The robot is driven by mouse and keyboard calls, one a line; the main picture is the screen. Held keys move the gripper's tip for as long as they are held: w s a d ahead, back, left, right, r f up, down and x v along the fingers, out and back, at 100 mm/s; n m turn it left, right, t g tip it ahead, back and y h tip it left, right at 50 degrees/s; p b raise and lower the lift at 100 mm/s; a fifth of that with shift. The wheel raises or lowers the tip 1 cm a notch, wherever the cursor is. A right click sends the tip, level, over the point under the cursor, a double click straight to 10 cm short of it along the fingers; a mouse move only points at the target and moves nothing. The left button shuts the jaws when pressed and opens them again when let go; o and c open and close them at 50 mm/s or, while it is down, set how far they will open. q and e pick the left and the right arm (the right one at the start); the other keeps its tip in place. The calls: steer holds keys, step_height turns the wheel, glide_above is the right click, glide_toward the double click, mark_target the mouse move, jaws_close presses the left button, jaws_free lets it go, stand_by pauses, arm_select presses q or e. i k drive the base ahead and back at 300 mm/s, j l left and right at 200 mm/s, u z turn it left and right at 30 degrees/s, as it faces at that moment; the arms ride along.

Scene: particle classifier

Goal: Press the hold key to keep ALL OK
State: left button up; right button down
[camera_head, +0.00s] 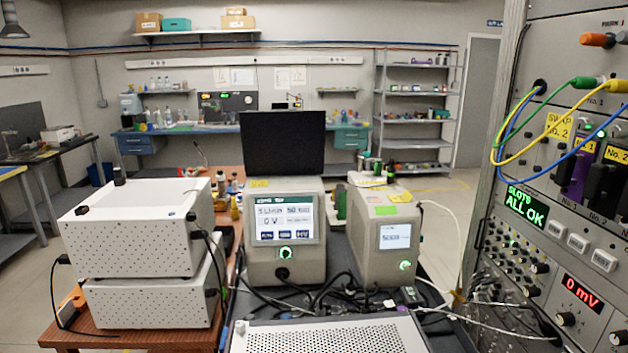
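A rack panel stands at the right of the head view. Its green display (525,207) reads "SLOTS ALL OK". Below and to the right of the display is a row of three pale keys: a left key (556,229), a middle key (577,243) and a right key (603,260). Their labels are too small to read, so I cannot tell which is the hold key. Neither of my grippers is in view.
A red display (581,293) reading "0 mV" sits below the keys. Yellow, green and blue cables (520,120) hang over the upper rack. Instruments (285,262) and a perforated metal box (330,337) stand left of the rack. Floor shows behind.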

mark_target(576, 242)
steer(key=z, duration=1.3)
